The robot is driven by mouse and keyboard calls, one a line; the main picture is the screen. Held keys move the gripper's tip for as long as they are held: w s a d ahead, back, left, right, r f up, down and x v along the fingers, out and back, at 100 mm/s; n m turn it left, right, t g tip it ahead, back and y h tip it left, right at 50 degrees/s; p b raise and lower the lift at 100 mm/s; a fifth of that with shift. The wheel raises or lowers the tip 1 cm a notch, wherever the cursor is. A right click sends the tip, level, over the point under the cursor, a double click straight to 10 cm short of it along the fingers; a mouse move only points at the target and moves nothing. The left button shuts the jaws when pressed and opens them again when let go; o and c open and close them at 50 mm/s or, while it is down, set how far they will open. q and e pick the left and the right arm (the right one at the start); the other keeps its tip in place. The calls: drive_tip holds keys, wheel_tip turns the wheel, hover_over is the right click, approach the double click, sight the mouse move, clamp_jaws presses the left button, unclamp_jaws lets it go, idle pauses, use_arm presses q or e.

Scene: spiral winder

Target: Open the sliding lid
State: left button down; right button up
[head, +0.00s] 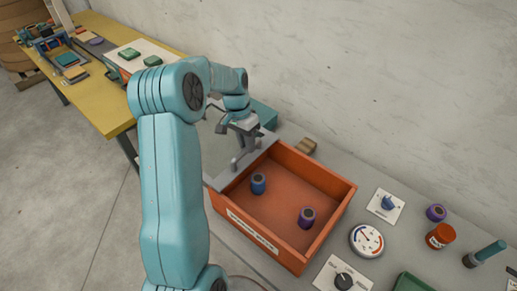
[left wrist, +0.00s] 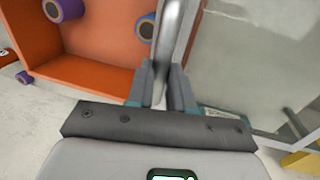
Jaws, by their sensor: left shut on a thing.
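The orange box (head: 330,185) stands on the grey bench, its interior exposed. A blue spool (head: 258,184) and a purple spool (head: 306,217) stand inside it. The sliding lid (head: 213,152), a greyish see-through panel, lies off to the left of the box opening, partly hidden behind my left arm. My left gripper (head: 242,135) is above the lid's right edge, beside the box. In the left wrist view its fingers (left wrist: 161,92) are shut on the lid's grey bar handle (left wrist: 169,38), with the box on the left and the lid on the right. My right gripper is not in view.
A round gauge (head: 366,240), a black knob (head: 343,281), a blue switch (head: 387,203), and a red jar (head: 440,236) are to the right of the box. A yellow table (head: 95,98) stands at the far left.

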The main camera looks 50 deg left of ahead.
use_arm(q)
drive_tip(key=shift+s+a, duration=0.15)
drive_tip(key=shift+a, duration=0.55)
drive_tip(key=c, duration=1)
unclamp_jaws()
drive_tip(key=shift+d, duration=0.1)
drive_tip(key=shift+r, duration=0.15)
drive_tip(key=a+r, duration=0.1)
drive_tip(key=r, duration=0.4)
drive_tip(key=a+r, duration=0.1)
drive_tip(key=r, duration=0.4)
drive_tip(key=a+r, duration=0.1)
drive_tip(key=r, duration=0.4)
drive_tip(key=shift+s+r, duration=0.35)
drive_tip(key=shift+r, duration=0.05)
